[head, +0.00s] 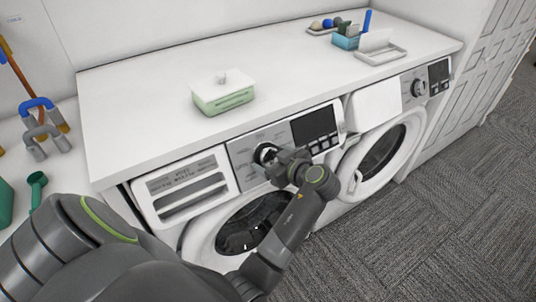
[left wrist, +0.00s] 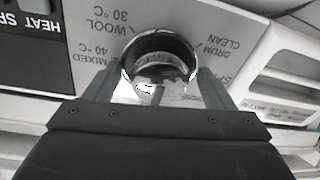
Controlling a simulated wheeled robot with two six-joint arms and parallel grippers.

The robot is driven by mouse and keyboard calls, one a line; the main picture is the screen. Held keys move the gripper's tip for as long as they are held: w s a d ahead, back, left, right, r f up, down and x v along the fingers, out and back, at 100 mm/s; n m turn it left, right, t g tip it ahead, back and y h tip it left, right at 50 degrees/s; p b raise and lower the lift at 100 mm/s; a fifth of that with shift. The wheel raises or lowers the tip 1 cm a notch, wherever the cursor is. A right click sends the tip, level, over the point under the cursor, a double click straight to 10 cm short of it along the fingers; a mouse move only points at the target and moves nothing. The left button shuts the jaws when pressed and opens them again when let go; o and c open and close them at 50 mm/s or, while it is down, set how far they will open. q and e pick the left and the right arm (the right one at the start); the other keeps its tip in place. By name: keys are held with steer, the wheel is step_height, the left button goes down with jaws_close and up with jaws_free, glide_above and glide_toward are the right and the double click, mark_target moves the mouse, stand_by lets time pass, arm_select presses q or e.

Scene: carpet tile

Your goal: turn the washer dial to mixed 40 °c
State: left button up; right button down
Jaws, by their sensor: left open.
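The washer dial (head: 265,152) is a round, shiny knob on the grey control panel of the left-hand machine. In the left wrist view the dial (left wrist: 160,48) shows chrome and dark, with upside-down printed labels around it: "MIXED 40 °C" (left wrist: 95,55), "WOOL 30 °C" (left wrist: 108,20) and "DRUM CLEAN" (left wrist: 222,45). My left gripper (head: 279,162) is at the dial; in the wrist view its fingers (left wrist: 158,84) are apart, one on each side of the dial. I cannot tell whether they touch it. The dial's pointer cannot be made out. My right gripper is not in view.
The washer (head: 190,240) has a drawer (head: 185,187) left of the dial and a dark display (head: 314,124) right of it. A second machine (head: 375,160) stands to the right. The white worktop above holds a green-and-white box (head: 222,95) and a tray (head: 381,54).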

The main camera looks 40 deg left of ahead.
arm_select(q)
steer(key=shift+d+r, duration=0.1)
steer(key=shift+d, duration=0.15)
steer(key=shift+s, duration=0.1)
steer(key=shift+c, duration=0.9)
steer(key=c, duration=0.8)
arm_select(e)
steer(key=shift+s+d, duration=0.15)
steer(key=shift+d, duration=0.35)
